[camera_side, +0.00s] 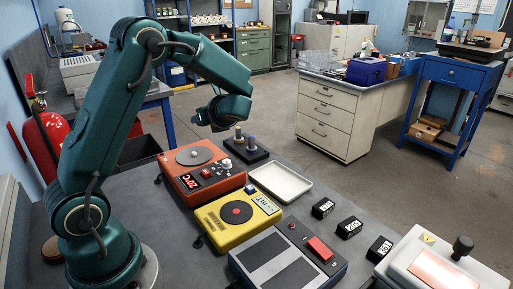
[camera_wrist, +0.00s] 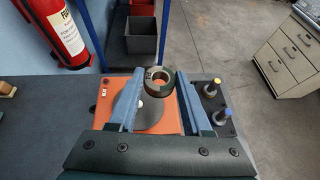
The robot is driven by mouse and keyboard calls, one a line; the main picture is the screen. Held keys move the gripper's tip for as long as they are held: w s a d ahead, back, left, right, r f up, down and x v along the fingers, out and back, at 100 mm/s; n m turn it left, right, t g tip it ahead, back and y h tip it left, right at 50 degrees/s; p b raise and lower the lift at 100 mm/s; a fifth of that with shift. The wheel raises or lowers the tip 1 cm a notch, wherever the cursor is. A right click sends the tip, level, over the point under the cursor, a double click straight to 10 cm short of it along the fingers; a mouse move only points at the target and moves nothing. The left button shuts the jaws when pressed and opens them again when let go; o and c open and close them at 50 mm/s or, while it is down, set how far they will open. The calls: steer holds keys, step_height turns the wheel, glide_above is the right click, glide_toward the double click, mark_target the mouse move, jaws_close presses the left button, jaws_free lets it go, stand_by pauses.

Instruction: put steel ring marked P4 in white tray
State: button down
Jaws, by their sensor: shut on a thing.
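In the wrist view a steel ring (camera_wrist: 160,80) with a dark outer side and a copper-coloured inside sits between the blue fingers of my gripper (camera_wrist: 161,76). The gripper is shut on it and holds it over the orange hotplate (camera_wrist: 108,92). I cannot read any marking on the ring. In the side view my arm's end (camera_side: 223,112) hangs above the back of the orange hotplate (camera_side: 205,185); the fingers and ring cannot be made out clearly there. The white tray (camera_side: 281,182) lies on the bench, to the right of the hotplate, and looks empty.
A black stand (camera_side: 253,153) with upright posts is behind the hotplate. A yellow device (camera_side: 238,216) and a grey device with a red switch (camera_side: 287,262) stand in front of the tray. Several black labelled blocks (camera_side: 348,228) lie to the right.

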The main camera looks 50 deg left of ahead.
steer(key=m+t, duration=0.2)
glide_above(274, 179)
step_height(274, 179, down, 10)
steer(key=shift+n, duration=0.3)
steer(key=shift+f, duration=2)
steer(key=shift+f, duration=0.1)
steer(key=shift+c, duration=1.7)
jaws_free()
steer(key=shift+f, duration=0.1)
